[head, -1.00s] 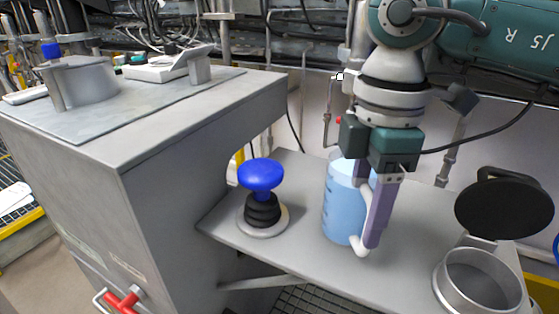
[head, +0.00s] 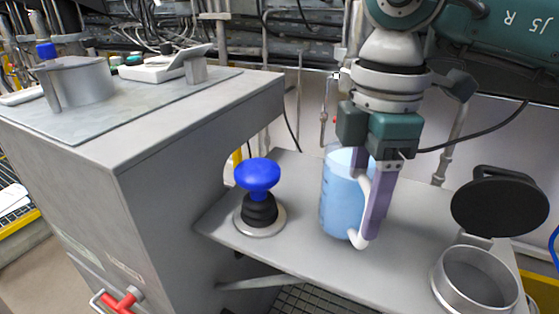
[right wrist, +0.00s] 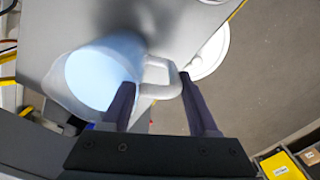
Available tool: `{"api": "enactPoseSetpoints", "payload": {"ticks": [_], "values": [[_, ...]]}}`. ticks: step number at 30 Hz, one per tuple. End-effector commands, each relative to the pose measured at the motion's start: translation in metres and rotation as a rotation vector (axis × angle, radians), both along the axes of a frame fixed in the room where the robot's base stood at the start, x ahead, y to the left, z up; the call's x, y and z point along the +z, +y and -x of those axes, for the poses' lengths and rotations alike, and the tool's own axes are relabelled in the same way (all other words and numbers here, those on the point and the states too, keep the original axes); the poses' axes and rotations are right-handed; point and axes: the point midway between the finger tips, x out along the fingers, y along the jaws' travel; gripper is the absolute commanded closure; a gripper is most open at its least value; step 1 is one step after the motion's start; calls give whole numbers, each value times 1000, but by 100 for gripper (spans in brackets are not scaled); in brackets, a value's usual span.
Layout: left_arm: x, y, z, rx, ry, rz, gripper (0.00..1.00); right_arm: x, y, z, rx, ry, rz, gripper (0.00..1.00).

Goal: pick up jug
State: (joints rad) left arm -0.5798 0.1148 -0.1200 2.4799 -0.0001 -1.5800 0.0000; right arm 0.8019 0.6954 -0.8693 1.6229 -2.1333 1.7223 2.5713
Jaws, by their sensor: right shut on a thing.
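The jug (head: 343,195) is a translucent light-blue vessel with a white handle (head: 362,215). It is upright over the grey shelf, right of the blue-knobbed plunger. I cannot tell whether its base touches the shelf. My right gripper (head: 372,212) points down, with its purple fingers on either side of the handle, and is shut on it. In the right wrist view, the jug (right wrist: 100,75) is seen from above, with the handle (right wrist: 160,80) between the fingertips of my right gripper (right wrist: 157,84). My left gripper is not in view.
The blue-knobbed plunger (head: 258,178) stands on the shelf (head: 290,240), left of the jug. An open round port (head: 476,275) with a raised black lid (head: 500,205) is at the right. A tall grey cabinet (head: 200,145) stands at the left. Pipes and cables line the back wall.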

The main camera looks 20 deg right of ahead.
Motion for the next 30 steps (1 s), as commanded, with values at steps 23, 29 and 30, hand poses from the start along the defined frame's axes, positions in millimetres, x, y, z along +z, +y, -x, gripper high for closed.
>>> {"api": "enactPoseSetpoints", "payload": {"ticks": [23, 29, 30], "values": [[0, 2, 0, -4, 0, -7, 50, 22, 25, 20, 3, -3, -2, 100], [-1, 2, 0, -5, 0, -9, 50, 22, 44, 37, 4, -2, -3, 100], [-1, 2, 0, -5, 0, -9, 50, 22, 48, 41, 4, -2, -3, 100]]}}
